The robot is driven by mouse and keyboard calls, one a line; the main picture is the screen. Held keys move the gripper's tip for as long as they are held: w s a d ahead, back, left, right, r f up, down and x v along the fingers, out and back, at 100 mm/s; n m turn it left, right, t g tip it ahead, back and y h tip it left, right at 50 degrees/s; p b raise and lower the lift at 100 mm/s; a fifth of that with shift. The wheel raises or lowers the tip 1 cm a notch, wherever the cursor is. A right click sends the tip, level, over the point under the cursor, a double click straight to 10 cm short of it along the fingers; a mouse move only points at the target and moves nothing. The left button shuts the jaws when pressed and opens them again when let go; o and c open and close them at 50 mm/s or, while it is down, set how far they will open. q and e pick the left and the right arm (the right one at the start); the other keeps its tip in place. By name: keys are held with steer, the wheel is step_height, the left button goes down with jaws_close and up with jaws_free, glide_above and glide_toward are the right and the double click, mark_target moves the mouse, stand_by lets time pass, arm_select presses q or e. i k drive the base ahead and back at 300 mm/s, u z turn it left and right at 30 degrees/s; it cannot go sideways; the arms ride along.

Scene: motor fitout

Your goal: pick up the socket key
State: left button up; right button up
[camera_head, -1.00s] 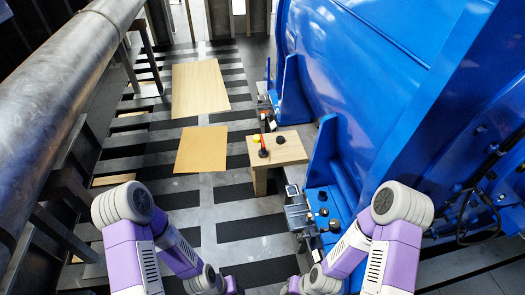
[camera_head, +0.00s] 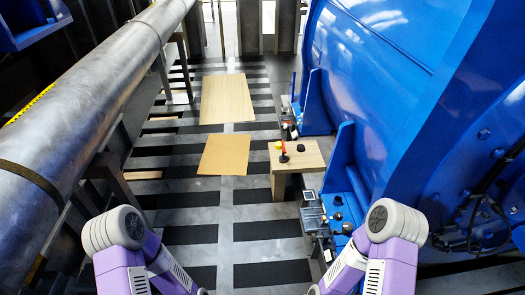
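A small wooden table (camera_head: 311,157) stands right of the picture's middle, ahead of my arms. On it are a small red and yellow item (camera_head: 281,145) and two small black items, one at the near edge (camera_head: 283,158) and one further right (camera_head: 300,148). They are too small for me to tell which, if any, is the socket key. Both my arms come in from the bottom corners and run out of the lower edge. Neither gripper shows, and both arms' visible parts are well short of the table.
A huge blue motor housing (camera_head: 375,70) fills the right, with blue brackets and small fittings (camera_head: 337,205) beside the table. A thick metal pipe (camera_head: 75,105) runs along the left. Two flat wooden boards (camera_head: 227,98) (camera_head: 224,154) lie on the striped floor. The floor between my arms and table is open.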

mark_target(283, 159)
steer(key=u, duration=0.6)
steer(key=i, duration=1.8)
steer(key=z, duration=1.05)
steer(key=i, duration=1.1)
steer(key=z, duration=1.2)
